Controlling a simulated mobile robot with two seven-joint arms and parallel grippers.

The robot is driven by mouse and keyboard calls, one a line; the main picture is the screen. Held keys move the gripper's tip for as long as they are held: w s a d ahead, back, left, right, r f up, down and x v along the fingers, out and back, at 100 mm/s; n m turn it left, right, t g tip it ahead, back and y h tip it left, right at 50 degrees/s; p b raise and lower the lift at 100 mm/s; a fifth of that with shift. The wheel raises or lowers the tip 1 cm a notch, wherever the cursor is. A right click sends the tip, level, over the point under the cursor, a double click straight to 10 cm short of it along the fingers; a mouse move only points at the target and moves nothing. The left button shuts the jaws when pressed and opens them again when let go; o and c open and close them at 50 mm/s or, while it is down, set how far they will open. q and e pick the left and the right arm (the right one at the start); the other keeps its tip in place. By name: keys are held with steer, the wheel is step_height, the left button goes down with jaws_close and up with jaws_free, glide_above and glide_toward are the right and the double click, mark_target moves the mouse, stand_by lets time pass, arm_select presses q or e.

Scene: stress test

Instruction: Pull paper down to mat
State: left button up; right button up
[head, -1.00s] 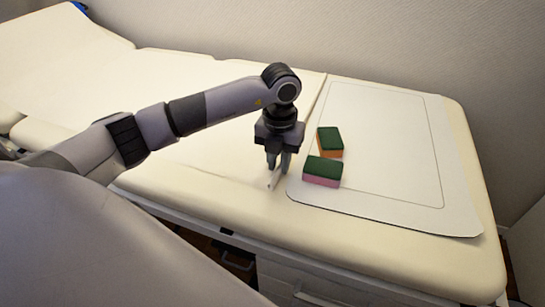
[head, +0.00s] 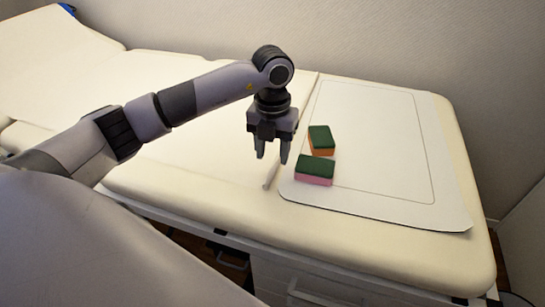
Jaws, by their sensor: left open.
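A white mat (head: 400,150) with a thin inner outline and rounded corners lies on the right part of the padded cream couch. My left gripper (head: 272,158) points down with its fingers apart and empty, left of the mat and above the couch. A small pale strip (head: 270,178) lies below it, just left of the mat's edge; I cannot tell if it is part of the paper. The cream covering (head: 215,150) left of the mat may be paper or padding; I cannot tell which. My right gripper is not in view.
Two sponges with green tops stand on the mat's left side: an orange one (head: 320,150) and a pink one (head: 315,180) in front of it. A wall runs behind the couch. Most of the mat is bare. Drawers (head: 310,285) are below the couch's front edge.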

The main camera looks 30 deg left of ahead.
mark_target(272, 165)
arm_select(q)
steer(key=shift+r, duration=1.95)
